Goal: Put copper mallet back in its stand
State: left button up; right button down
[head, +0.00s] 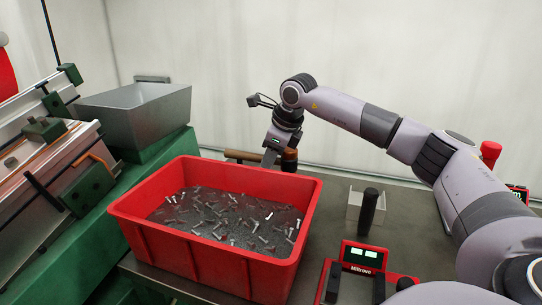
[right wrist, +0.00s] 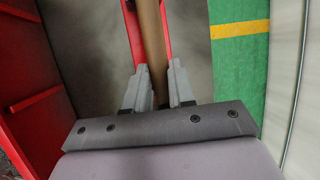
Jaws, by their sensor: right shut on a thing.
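My right gripper (head: 270,158) is just behind the far rim of the red bin, at the back of the bench. In the right wrist view its fingers (right wrist: 158,80) are shut on a brown wooden handle. The handle (right wrist: 152,40) runs away between the fingertips. In the head view the brown handle (head: 238,155) sticks out to the left of the gripper, and a dark copper-brown cylinder (head: 289,159), seemingly the mallet's head, is to its right. Red strips (right wrist: 133,35) flank the handle in the wrist view; whether they are a stand is unclear. My left gripper is out of view.
A red bin (head: 210,250) full of bolts stands at the front. A grey open box (head: 353,205) and a red device with displays (head: 362,257) are to its right. A grey metal tub (head: 140,120) sits on green machinery at left. Bare bench (head: 325,215) lies between bin and box.

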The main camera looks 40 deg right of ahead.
jog(key=shift+f+b, duration=0.55)
jog(key=shift+f, duration=0.4)
jog(key=c, duration=0.9)
grip_release()
jog(key=v, duration=0.7)
jog(key=shift+r+p, duration=0.1)
jog(key=shift+p, duration=0.25)
